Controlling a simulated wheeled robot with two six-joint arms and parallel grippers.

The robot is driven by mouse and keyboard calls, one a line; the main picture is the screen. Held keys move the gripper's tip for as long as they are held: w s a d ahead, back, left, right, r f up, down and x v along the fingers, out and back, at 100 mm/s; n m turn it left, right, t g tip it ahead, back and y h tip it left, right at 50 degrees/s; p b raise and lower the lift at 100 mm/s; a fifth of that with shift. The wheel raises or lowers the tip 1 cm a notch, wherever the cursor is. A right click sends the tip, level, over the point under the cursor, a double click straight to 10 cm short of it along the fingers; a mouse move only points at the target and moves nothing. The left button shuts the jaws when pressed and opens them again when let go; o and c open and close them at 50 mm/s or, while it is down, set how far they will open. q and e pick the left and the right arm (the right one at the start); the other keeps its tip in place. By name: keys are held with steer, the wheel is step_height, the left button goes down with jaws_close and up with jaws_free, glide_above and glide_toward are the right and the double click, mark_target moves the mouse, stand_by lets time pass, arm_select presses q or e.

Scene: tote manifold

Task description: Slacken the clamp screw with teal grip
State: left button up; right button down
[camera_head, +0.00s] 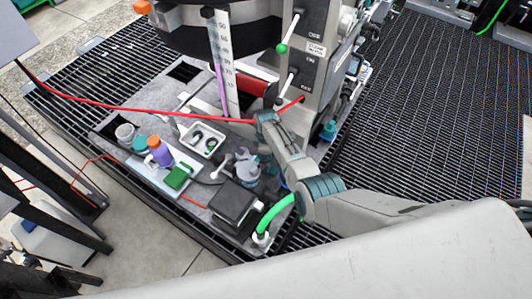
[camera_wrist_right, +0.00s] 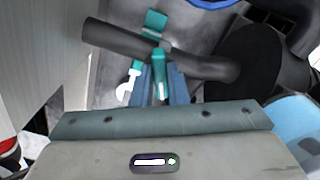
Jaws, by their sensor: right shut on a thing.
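The teal grip (camera_wrist_right: 159,58) of the clamp screw stands upright between the fingers of my right gripper (camera_wrist_right: 161,88) in the right wrist view. The bluish fingers are shut on it from both sides. A dark pipe (camera_wrist_right: 115,38) crosses behind the grip. A teal piece (camera_wrist_right: 154,22) shows beyond the pipe. The screw's lower part is hidden by the fingers and gripper body. In the head view my right arm reaches in from the lower right to the fixture, and its fingertips are hard to make out. My left gripper is not in view.
A black box (camera_head: 236,201) is near the front edge. A red hose (camera_head: 120,107) crosses the left side. A dark round body (camera_wrist_right: 243,62) is right of the fingers.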

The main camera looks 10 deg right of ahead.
steer(key=n, duration=0.6)
steer(key=shift+w, duration=0.15)
steer(key=n, duration=0.6)
steer(key=shift+w+n, duration=0.15)
steer(key=shift+n, duration=0.25)
steer(key=n, duration=0.4)
steer(key=shift+w+a, duration=0.1)
steer(key=shift+a+n, duration=0.1)
steer(key=shift+n, duration=2)
steer(key=shift+r, duration=0.1)
steer(key=c, duration=1.4)
jaws_free()
steer(key=shift+c, duration=0.2)
